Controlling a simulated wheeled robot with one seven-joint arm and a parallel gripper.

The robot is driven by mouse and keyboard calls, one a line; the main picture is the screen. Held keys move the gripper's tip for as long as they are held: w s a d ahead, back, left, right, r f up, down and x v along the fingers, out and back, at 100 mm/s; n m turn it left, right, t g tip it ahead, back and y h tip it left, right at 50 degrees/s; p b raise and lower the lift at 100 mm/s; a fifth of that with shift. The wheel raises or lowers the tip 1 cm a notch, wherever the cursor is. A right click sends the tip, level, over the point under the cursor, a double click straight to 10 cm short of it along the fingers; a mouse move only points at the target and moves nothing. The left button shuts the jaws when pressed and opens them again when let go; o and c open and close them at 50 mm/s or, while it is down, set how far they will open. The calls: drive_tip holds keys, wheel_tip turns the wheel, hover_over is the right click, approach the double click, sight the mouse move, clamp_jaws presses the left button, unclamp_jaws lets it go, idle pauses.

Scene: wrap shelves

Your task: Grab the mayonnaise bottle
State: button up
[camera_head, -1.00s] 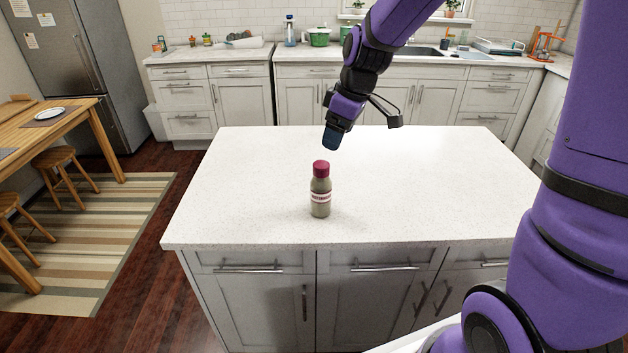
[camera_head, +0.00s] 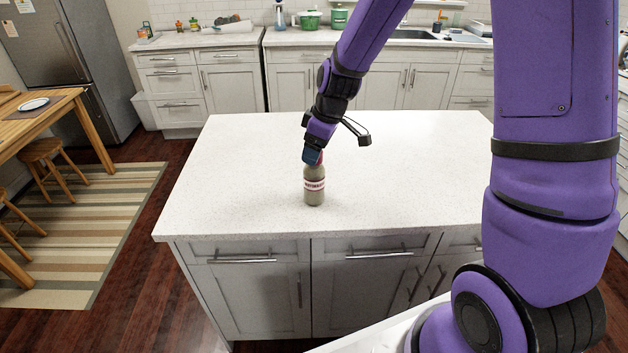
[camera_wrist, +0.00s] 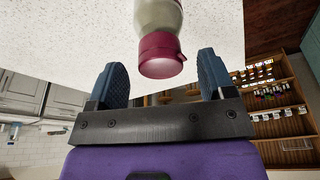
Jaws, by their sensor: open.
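The mayonnaise bottle (camera_head: 314,188) stands upright on the white island counter, with a greenish-grey body, a pale label and a dark red cap. My gripper (camera_head: 313,157) is at the cap's height and covers part of the cap in the head view. In the wrist view the bottle's cap (camera_wrist: 161,56) lies between and just beyond the two blue fingertips of my gripper (camera_wrist: 164,75). The fingers are open, with a clear gap on each side of the cap. The lower part of the bottle is cut off in the wrist view.
The white island counter (camera_head: 240,170) is otherwise clear around the bottle. Behind it, a back counter (camera_head: 200,42) holds several kitchen items. A wooden table (camera_head: 50,115) and a stool (camera_head: 45,155) stand at the left.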

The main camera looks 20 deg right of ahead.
drive_tip(key=shift+x, duration=1.05)
drive_tip(key=c, duration=1.3)
clamp_jaws()
drive_tip(key=shift+r, duration=0.15)
